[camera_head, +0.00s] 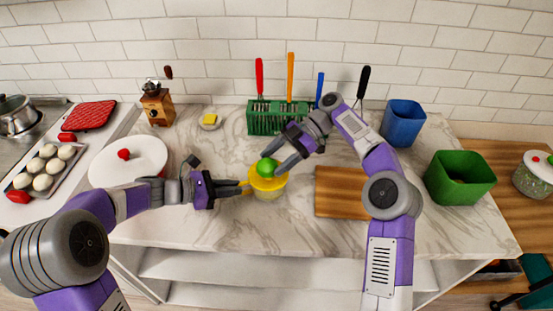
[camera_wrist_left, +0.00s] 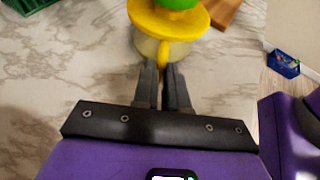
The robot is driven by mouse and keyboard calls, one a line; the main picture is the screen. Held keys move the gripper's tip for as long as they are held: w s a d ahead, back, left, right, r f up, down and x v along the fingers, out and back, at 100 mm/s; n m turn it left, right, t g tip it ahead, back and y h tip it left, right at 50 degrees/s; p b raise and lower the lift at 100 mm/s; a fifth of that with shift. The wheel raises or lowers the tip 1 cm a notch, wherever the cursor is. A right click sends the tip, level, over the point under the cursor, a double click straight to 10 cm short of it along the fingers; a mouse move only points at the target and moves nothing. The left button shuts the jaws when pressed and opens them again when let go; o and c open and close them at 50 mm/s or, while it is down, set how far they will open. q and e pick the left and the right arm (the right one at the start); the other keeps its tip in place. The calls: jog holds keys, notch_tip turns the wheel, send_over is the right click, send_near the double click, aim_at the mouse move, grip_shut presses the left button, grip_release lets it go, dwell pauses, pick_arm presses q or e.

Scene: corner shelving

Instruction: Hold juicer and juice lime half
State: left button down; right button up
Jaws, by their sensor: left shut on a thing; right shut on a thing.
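The juicer (camera_head: 268,186) has a yellow top on a pale, see-through base and stands on the marble counter. It also shows in the left wrist view (camera_wrist_left: 142,20). My left gripper (camera_head: 241,188) comes in from the left and is shut on the juicer's yellow handle; its fingers (camera_wrist_left: 164,78) show closed around the handle in the left wrist view. The green lime half (camera_head: 266,168) is at the juicer's top, and its lower side is hidden. My right gripper (camera_head: 277,157) is shut on the lime half from the upper right.
A wooden cutting board (camera_head: 340,192) lies to the right of the juicer. A green utensil rack (camera_head: 265,120) stands behind. A blue container (camera_head: 403,122) and a green bin (camera_head: 459,178) stand at right. A white plate (camera_head: 105,166) is at left. The front counter is clear.

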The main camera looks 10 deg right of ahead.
jog(key=shift+d+f, duration=0.1)
jog(key=shift+f, duration=0.05)
notch_tip(320, 180, up, 8)
dwell(0.9)
pick_arm(q)
jog(key=c, duration=1.1)
grip_release()
